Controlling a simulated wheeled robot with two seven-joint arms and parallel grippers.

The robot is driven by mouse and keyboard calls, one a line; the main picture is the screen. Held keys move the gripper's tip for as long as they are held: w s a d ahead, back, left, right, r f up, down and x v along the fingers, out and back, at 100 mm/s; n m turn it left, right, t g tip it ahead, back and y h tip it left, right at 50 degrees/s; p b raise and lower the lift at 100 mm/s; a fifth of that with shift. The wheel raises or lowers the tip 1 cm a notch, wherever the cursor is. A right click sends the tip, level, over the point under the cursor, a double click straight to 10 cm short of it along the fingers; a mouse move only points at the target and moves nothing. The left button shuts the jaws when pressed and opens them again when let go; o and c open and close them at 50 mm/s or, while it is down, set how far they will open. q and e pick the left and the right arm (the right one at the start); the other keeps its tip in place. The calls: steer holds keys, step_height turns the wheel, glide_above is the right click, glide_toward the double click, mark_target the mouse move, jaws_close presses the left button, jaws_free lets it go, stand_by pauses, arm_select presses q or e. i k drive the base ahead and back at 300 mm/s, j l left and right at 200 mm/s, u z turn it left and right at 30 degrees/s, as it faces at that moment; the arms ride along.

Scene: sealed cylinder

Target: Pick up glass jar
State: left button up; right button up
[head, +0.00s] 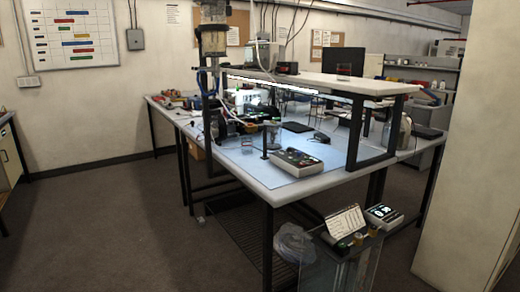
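A pale, see-through rounded vessel that looks like a glass jar (404,132) stands upright on the right part of the workbench (285,190), just beyond the shelf's right leg. That leg partly hides it. A small clear glass-like vessel (247,146) stands on the blue mat left of the bench's middle; it is too small to tell if it is a jar. Neither of my grippers is in view.
A raised white shelf (345,84) spans the bench. A grey device (297,162) lies near its front edge. A clear bin (340,265) with devices on top stands in front. A pale pillar (470,150) blocks the right. The left floor (110,220) is clear.

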mark_target(246, 142)
steer(key=i+j+z, duration=0.1)
steer(key=z, duration=0.25)
steer(key=j+z, duration=0.15)
steer(key=z, duration=0.15)
steer(key=i+j+z, duration=0.1)
steer(key=z, duration=0.25)
steer(key=i+j+z, duration=0.1)
steer(key=j+z, duration=0.25)
steer(key=j, duration=0.6)
steer(key=j+z, duration=0.35)
steer(key=j, duration=0.65)
steer(key=k+j, duration=0.1)
steer(key=j, duration=1.45)
